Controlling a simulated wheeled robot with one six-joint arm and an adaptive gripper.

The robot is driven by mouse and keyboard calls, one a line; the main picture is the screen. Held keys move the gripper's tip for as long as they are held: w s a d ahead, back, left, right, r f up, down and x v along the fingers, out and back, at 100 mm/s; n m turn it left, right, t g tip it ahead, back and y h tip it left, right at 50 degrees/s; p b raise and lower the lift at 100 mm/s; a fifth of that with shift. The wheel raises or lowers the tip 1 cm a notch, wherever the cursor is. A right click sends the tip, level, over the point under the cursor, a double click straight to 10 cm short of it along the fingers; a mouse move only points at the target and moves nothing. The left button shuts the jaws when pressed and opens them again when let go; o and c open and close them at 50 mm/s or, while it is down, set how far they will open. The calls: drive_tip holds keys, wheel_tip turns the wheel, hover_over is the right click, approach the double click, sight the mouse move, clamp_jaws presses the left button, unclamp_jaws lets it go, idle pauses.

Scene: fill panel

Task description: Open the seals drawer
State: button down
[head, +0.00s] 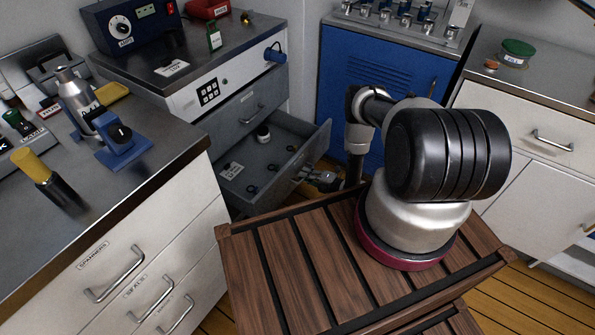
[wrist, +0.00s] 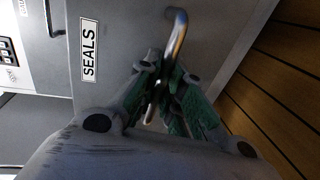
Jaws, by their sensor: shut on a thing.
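The grey drawer (head: 290,160) below the white-fronted bench stands pulled out, with black rings and a small dark-and-white bottle inside. In the wrist view a label reading SEALS (wrist: 89,50) is on its grey front. Its curved metal handle (wrist: 176,42) runs between the green-padded fingers of my gripper (wrist: 163,92), which is shut on it. In the head view my gripper (head: 322,180) is at the drawer's front, partly hidden behind the drawer wall and my arm.
A closed grey drawer (head: 245,118) is above the open one. The white drawer cabinet (head: 155,262) at left has a label that also seems to read SEALS. A blue cabinet (head: 350,65) stands behind my arm. Wooden floor (head: 540,300) shows at lower right.

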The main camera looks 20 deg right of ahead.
drive_tip(key=shift+f+v, duration=0.2)
drive_tip(key=shift+v, duration=0.95)
drive_tip(key=shift+f+v, duration=0.25)
drive_tip(key=shift+v, duration=0.9)
drive_tip(key=shift+d, duration=0.1)
drive_tip(key=c, duration=1.5)
unclamp_jaws()
drive_tip(key=v, duration=1.2)
